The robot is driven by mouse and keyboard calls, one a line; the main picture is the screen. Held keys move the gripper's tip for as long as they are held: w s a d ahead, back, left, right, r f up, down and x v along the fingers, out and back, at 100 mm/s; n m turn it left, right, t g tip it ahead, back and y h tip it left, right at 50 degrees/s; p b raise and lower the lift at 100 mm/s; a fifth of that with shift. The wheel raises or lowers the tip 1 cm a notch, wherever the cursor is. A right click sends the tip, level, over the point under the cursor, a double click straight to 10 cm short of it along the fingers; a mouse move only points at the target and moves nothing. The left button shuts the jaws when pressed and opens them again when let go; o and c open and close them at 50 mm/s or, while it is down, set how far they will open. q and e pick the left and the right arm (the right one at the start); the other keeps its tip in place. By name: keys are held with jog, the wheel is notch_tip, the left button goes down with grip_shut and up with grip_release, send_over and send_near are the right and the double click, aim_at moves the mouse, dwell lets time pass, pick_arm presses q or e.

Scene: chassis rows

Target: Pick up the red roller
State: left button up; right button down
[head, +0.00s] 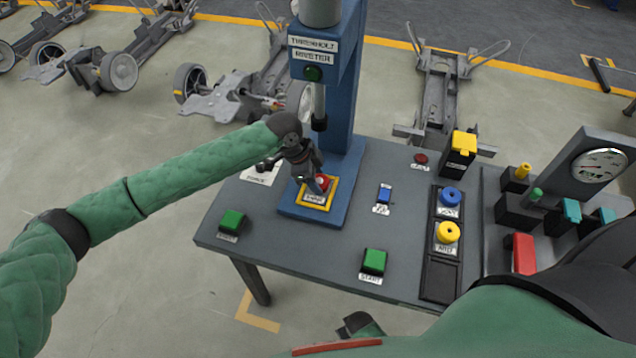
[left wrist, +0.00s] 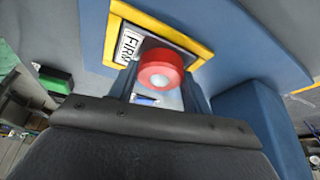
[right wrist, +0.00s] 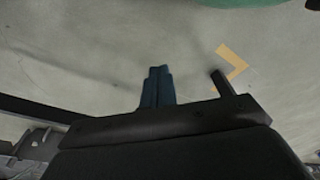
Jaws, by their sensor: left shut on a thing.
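The red roller (head: 323,182) is a short red cylinder with a pale centre. It is at the yellow-framed labelled pad (head: 330,200) on the blue press base. In the left wrist view the roller (left wrist: 161,71) sits between the fingers, in front of the yellow frame (left wrist: 158,24). My left gripper (head: 316,183) reaches down from above and is shut on the roller. I cannot tell whether the roller touches the pad. My right gripper (right wrist: 157,86) shows in the right wrist view with its fingers together and empty, over bare floor.
The blue press column (head: 343,110) rises just behind the pad, its ram above. The grey table (head: 300,240) carries green buttons (head: 375,261), blue (head: 450,197) and yellow (head: 447,233) rollers in a black rack, and a gauge (head: 600,165) at right. Chassis (head: 440,95) stand behind.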

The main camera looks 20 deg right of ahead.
aim_at(321, 180)
pick_arm(q)
jog(key=shift+r, duration=0.2)
pick_arm(e)
jog(key=shift+r, duration=0.1)
